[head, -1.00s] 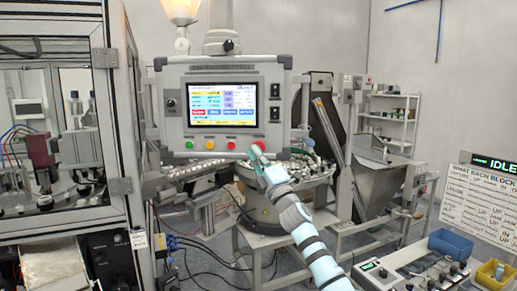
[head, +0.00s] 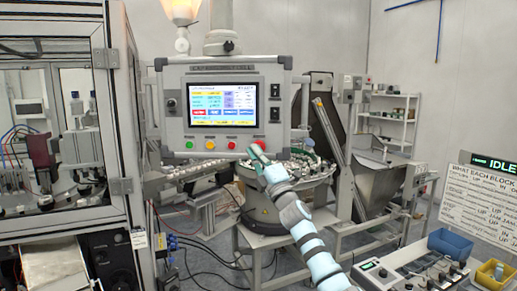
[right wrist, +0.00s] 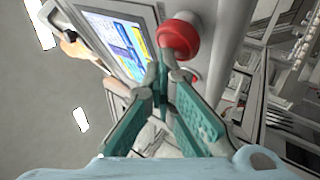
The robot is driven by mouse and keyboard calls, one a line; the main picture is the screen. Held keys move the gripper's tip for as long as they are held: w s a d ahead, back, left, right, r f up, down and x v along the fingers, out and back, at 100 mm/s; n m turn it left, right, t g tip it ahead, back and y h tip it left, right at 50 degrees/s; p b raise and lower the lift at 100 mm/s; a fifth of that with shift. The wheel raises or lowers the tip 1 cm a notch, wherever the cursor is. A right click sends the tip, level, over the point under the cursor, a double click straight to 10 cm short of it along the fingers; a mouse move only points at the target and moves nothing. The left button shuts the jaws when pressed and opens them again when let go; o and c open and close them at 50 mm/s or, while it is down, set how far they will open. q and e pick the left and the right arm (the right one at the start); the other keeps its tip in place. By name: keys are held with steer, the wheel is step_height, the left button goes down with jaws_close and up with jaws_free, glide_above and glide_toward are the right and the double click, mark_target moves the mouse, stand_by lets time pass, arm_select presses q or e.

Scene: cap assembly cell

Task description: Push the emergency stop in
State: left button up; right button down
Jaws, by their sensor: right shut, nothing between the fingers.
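The emergency stop is a red round mushroom button at the lower right of the control panel (head: 170,140). In the head view the red button (head: 259,146) shows only partly behind my right gripper (head: 255,153). I cannot tell how far in the button is. My left gripper is out of view.
Green, amber and red small buttons sit left of the emergency stop, below the lit screen (head: 223,104). A bowl feeder (head: 270,205) stands below the panel. A glazed machine enclosure (head: 60,150) is at left. A blue bin (head: 450,243) is at lower right.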

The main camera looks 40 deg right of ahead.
steer(key=shift+s+a+f+b, duration=0.15)
steer(key=shift+s+a+b, duration=0.15)
steer(key=shift+s+a, duration=0.25)
steer(key=s+a, duration=0.1)
steer(key=s+a+b, duration=0.1)
steer(key=s+a, duration=0.1)
steer(key=shift+s+a, duration=0.2)
steer(key=shift+s, duration=0.1)
stand_by(0.4)
stand_by(0.4)
